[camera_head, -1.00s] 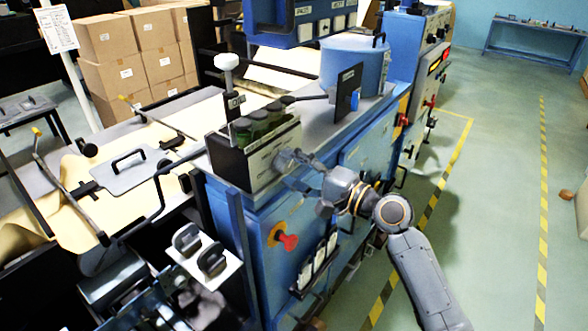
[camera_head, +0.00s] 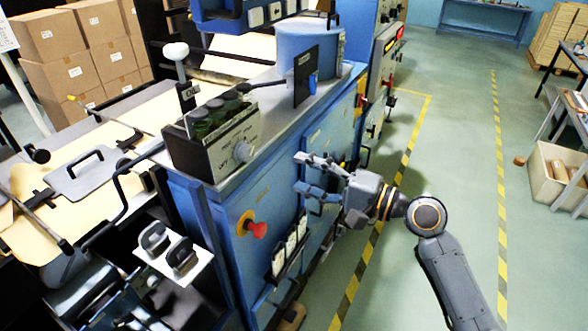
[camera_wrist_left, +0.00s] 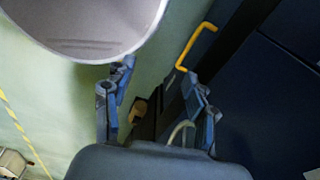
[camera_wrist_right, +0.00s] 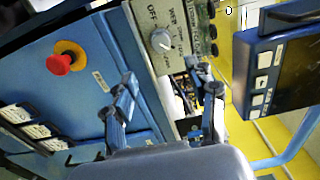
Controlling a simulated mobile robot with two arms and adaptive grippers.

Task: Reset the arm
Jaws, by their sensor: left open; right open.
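My right arm comes in from the lower right of the head view. My right gripper (camera_head: 308,174) is open and empty, out in front of the blue cabinet (camera_head: 215,215) and apart from the dark control box (camera_head: 212,146) with its round knob (camera_head: 241,151). In the right wrist view the gripper (camera_wrist_right: 168,92) has its fingers spread, with the knob (camera_wrist_right: 161,41) and the red button (camera_wrist_right: 60,64) beyond. My left gripper (camera_wrist_left: 155,85) is open with nothing between its fingers in the left wrist view. I cannot make it out clearly in the head view.
A lever with a white knob (camera_head: 175,50) stands behind the control box. A blue cylinder (camera_head: 308,52) sits on the cabinet top. Stacked cartons (camera_head: 80,50) are at the back left. The green floor (camera_head: 450,150) right of the cabinet is largely clear. A bin (camera_head: 553,175) stands far right.

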